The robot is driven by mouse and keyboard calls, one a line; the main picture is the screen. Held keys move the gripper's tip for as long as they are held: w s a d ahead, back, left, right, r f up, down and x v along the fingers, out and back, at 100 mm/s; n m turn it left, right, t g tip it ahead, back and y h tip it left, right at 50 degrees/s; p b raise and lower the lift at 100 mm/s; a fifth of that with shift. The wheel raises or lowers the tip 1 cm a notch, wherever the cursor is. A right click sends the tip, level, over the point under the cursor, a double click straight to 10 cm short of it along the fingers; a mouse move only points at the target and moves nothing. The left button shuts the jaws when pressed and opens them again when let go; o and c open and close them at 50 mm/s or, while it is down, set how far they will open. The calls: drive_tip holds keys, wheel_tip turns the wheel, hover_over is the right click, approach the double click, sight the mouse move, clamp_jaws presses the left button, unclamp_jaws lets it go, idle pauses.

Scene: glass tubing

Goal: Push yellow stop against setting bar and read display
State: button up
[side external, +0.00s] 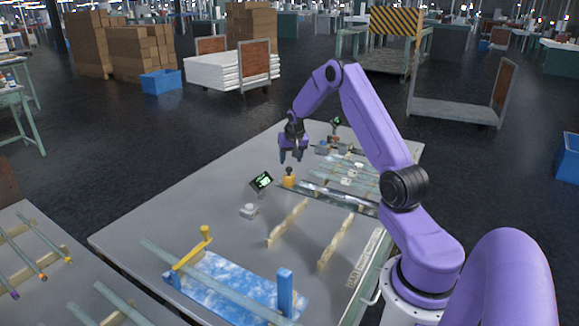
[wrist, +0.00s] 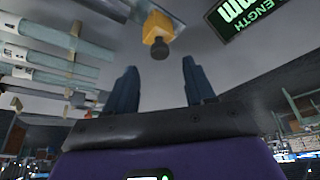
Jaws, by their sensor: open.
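A small yellow stop (side external: 289,181) with a dark knob stands on the table at the left end of a long rail. In the wrist view the yellow stop (wrist: 157,27) is above the space between my fingers. My gripper (side external: 291,157) is open and empty, above and just behind the stop, apart from it. Both fingers of my gripper (wrist: 161,80) show in the wrist view. A display (side external: 262,181) with green marks stands left of the stop. In the wrist view the display (wrist: 242,14) shows part of "LENGTH"; its reading is cut off. I cannot tell which piece is the setting bar.
Glass tubes (side external: 352,169) lie on supports right of the stop. Two wooden notched racks (side external: 288,222) stand in front. A blue patterned board (side external: 225,284) with a yellow arm, a blue post (side external: 285,291) and a glass tube is near the front. A small grey-white box (side external: 249,210) sits below the display.

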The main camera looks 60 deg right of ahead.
sight(289, 168)
drive_tip(key=shift+x, duration=2.55)
drive_tip(key=c, duration=0.8)
